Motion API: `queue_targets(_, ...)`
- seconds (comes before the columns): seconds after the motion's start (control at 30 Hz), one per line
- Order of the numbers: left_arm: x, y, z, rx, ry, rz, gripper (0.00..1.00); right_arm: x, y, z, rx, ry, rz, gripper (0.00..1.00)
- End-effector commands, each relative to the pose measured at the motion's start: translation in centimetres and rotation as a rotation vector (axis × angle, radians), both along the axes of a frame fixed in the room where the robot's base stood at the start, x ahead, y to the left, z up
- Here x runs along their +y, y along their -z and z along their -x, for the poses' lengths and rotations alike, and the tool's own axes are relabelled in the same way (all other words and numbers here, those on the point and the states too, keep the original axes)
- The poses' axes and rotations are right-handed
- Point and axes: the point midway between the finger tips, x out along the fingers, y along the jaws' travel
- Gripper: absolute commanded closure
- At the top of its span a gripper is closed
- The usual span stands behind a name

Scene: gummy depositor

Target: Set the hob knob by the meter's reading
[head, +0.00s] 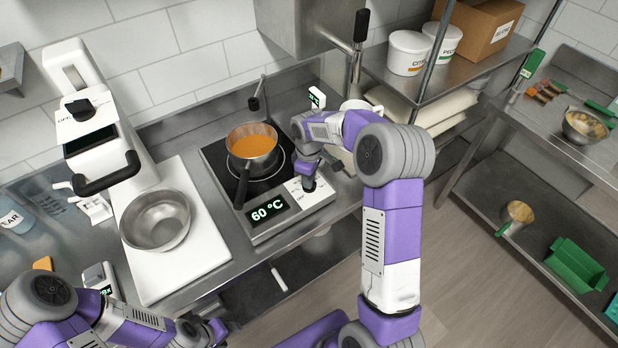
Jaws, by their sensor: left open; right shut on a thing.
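The hob (283,221) stands on the steel counter, with a pot of orange liquid (252,146) on its dark plate. The meter display (267,210) on the hob's front reads 60 °C. My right gripper (309,184) points down at the right of the hob's front panel and is shut on the hob knob, which it mostly hides. The knob's pointer and most of its markings cannot be made out. My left gripper (214,330) is open and empty at the bottom left, in front of the counter edge.
A steel bowl (155,220) sits on a white machine base (195,262) left of the hob. The pot's dark handle (242,186) points toward the front. Shelves with white tubs (408,52) stand at the right.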

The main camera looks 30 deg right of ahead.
Motion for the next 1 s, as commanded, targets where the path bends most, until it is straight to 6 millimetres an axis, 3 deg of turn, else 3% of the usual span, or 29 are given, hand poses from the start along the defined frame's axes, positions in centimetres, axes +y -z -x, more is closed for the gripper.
queue_targets(0.4,0.00,0.00,0.00,0.000,0.000,0.000,0.45,-0.06,-0.03,0.01,0.000,0.173,0.001,1.00)
queue_targets(0.93,0.00,0.00,0.00,0.000,0.000,0.000,0.45,-0.08,-0.02,0.02,0.000,0.192,0.001,1.00)
queue_targets(0.97,0.00,0.00,0.00,0.000,0.000,0.000,0.45,-0.08,-0.02,0.02,0.000,0.192,0.001,0.82)
queue_targets(1.0,0.00,0.00,0.00,0.000,0.000,0.000,0.45,-0.08,-0.02,0.02,0.000,0.192,0.001,0.76)
